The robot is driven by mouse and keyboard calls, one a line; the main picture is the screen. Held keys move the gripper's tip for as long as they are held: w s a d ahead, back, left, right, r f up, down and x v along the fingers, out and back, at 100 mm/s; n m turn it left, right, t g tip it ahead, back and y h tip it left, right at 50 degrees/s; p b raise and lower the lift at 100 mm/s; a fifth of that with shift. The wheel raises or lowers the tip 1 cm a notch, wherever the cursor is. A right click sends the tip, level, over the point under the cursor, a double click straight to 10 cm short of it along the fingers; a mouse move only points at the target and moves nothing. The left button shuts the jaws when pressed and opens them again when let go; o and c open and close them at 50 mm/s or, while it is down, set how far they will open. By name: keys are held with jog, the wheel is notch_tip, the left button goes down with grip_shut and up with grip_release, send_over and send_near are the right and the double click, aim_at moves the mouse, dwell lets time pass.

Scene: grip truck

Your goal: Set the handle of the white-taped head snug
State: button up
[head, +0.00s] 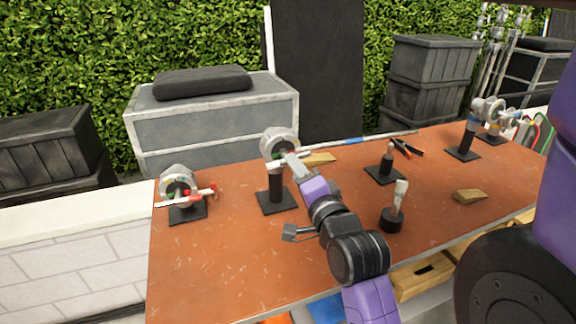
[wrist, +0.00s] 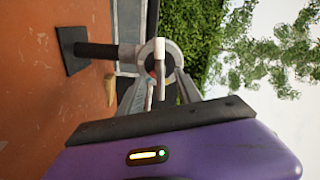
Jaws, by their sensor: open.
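The middle grip head (head: 280,143) is a round grey metal disc on a black post with a square base, at the table's back edge. My gripper (head: 287,160) reaches up to it from the front right. In the wrist view the head (wrist: 172,60) is straight ahead, and its white-ended handle (wrist: 160,70) stands between the fingers of my open gripper (wrist: 160,90). I cannot tell whether either finger touches the handle. In the head view my gripper partly hides the handle; a white end shows left of the fingers.
A red-marked head (head: 178,182) stands at left, another head (head: 487,110) at far right. A long rod (head: 350,141) with blue marking runs right from the middle head. The front left table (head: 215,265) is clear.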

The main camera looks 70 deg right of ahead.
jog(key=p+x, duration=0.1)
jog(key=x, duration=0.4)
jog(key=shift+w+d, duration=0.2)
jog(key=shift+d, duration=0.1)
grip_shut()
